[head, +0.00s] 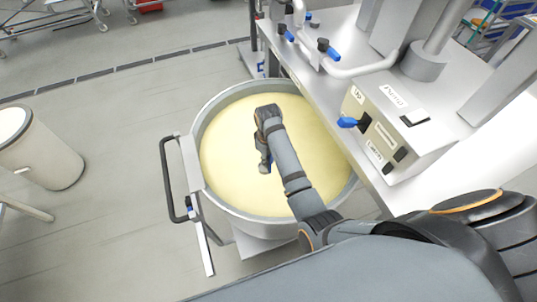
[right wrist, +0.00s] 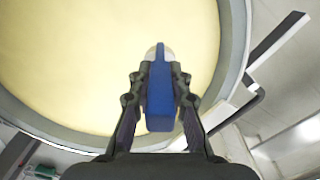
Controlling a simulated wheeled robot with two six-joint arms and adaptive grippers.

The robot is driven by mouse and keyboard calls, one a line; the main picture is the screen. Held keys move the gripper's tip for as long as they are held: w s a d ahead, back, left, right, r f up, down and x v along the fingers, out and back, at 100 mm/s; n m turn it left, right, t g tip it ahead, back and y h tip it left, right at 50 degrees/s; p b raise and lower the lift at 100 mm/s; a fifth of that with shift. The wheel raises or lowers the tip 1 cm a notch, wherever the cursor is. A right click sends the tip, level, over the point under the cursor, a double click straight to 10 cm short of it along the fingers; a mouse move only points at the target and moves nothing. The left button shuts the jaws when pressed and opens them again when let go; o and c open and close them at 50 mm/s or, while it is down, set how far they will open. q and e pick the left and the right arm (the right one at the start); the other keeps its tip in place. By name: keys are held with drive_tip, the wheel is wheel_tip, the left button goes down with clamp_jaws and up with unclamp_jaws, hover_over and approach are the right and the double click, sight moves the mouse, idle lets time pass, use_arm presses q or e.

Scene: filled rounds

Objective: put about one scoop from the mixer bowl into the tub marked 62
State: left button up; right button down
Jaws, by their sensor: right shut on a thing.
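The mixer bowl (head: 218,108) is a large steel bowl full of smooth pale yellow stuff, in the middle of the head view. My right gripper (head: 264,158) is over the bowl, pointing down. It is shut on the blue handle of a scoop (right wrist: 160,95). The handle stands between the two fingers in the right wrist view, with a pale part showing beyond it. The scoop's bowl is mostly hidden, so I cannot tell whether it holds anything or touches the yellow stuff. No tub with a readable 62 shows. My left gripper is out of view.
A pale round bin (head: 45,150) stands at the left edge, its small label unreadable. A dark bar handle (head: 168,180) sticks out left of the bowl. A machine with a control box (head: 395,130) and blue-handled valves stands right. The floor between bin and bowl is clear.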

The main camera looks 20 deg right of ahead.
sight(269, 171)
wheel_tip(269, 171, down, 3)
drive_tip(key=shift+d, duration=0.15)
wheel_tip(269, 171, down, 16)
drive_tip(key=b, duration=0.8)
drive_tip(key=shift+b, duration=0.4)
idle(1.0)
drive_tip(key=shift+r+p, duration=4.6)
drive_tip(key=shift+r, duration=5.95)
